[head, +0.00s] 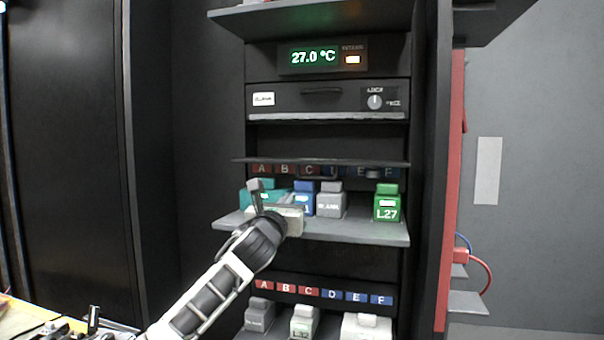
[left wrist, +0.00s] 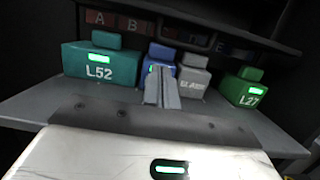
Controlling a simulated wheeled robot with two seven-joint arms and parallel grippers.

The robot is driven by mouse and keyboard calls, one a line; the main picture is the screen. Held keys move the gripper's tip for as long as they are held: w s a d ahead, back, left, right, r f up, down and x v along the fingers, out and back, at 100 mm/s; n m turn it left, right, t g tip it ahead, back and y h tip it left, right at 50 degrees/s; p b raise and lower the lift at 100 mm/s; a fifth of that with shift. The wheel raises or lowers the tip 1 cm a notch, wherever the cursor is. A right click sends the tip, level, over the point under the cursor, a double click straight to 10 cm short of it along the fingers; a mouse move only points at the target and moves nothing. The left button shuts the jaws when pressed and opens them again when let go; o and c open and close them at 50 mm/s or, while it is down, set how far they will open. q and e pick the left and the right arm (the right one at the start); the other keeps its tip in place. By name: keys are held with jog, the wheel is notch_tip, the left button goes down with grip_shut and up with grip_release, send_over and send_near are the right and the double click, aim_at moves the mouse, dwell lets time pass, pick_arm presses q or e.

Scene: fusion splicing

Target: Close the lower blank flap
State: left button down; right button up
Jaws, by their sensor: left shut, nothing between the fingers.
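No part is clearly marked as the lower blank flap. A grey block with lettering that looks like "BLANK" (head: 331,205) stands on the middle shelf; it also shows in the left wrist view (left wrist: 191,80). In the lower bay, a grey block (head: 259,315) carries lettering too small to read surely. My left gripper (head: 256,186) is in front of the middle shelf's left part, covering part of the teal block. Its fingers are shut and empty. In the left wrist view the fingers (left wrist: 160,76) appear in front of the blue block. My right gripper is out of view.
The middle shelf (head: 375,232) also holds a teal L52 block (left wrist: 102,62), a blue block (head: 304,199) and a green L27 block (head: 387,204). A thin plate (head: 320,162) overhangs them. Other blocks (head: 366,328) stand below. A black side panel (head: 150,150) borders the left.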

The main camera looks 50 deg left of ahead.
aim_at(296, 173)
pick_arm(q)
jog(key=p+x, duration=0.1)
jog(key=x, duration=0.5)
jog(key=shift+w+a+r, duration=0.1)
jog(key=shift+w+r, duration=0.05)
jog(key=r, duration=0.1)
jog(key=r+p, duration=0.1)
jog(key=r, duration=0.1)
jog(key=shift+w+a+p, duration=0.2)
jog(key=shift+w+p, duration=0.1)
jog(key=shift+w, duration=0.05)
jog(key=shift+r, duration=0.4)
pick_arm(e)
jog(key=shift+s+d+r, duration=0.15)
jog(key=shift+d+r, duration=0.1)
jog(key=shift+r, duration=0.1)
pick_arm(q)
jog(key=shift+a, duration=0.1)
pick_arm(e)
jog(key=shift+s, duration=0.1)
